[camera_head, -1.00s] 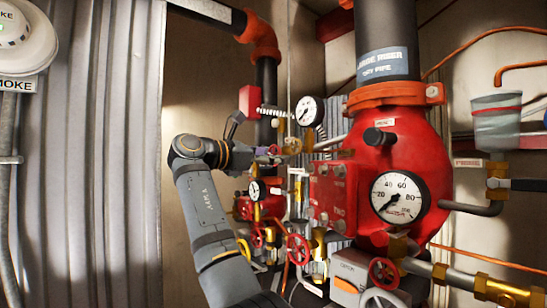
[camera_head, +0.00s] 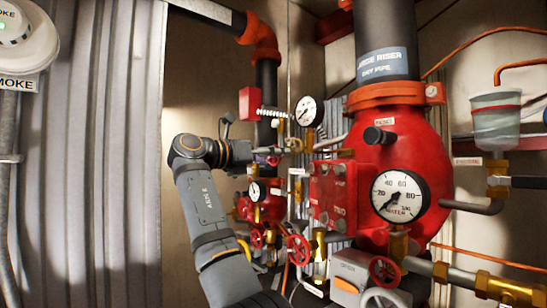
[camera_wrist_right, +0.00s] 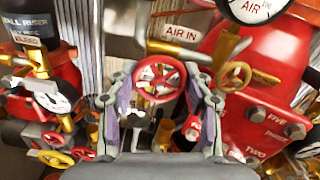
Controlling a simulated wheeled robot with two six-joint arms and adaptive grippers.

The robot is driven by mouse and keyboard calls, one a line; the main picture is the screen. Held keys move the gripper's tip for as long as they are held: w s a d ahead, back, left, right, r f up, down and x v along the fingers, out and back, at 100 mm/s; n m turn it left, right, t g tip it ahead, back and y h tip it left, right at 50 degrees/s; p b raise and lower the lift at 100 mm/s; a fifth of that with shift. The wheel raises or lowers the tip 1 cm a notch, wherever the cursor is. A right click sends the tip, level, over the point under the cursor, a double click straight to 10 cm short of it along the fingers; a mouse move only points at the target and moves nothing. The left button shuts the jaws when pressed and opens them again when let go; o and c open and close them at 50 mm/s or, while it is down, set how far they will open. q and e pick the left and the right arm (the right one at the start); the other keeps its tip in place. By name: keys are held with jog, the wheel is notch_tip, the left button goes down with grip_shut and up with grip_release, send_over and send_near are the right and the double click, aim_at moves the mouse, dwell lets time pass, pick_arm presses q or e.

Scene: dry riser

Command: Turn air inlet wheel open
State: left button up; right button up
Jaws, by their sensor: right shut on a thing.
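The air inlet wheel, a small red handwheel (camera_wrist_right: 160,75), sits under a white "AIR IN" label (camera_wrist_right: 181,35) in the right wrist view. My right gripper (camera_wrist_right: 165,98) has a finger on either side of the wheel and is shut on its rim. In the head view the right gripper (camera_head: 268,156) reaches in from my grey arm to the pipework left of the big red valve body. The wheel is largely hidden there by the gripper. My left gripper is not in view.
A brass handwheel (camera_wrist_right: 233,77) is close to the right finger. The big red valve body (camera_head: 432,150) with a gauge (camera_head: 400,196) stands to the right. Other red wheels (camera_head: 298,249) sit below. A corrugated wall (camera_head: 110,150) is at left.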

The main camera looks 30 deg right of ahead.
jog(key=shift+f, duration=0.25)
jog(key=o, duration=0.7)
jog(key=shift+o, duration=1)
jog(key=shift+a+r, duration=0.1)
jog(key=a, duration=1.2)
jog(key=shift+s, duration=0.45)
jog(key=shift+d, duration=0.1)
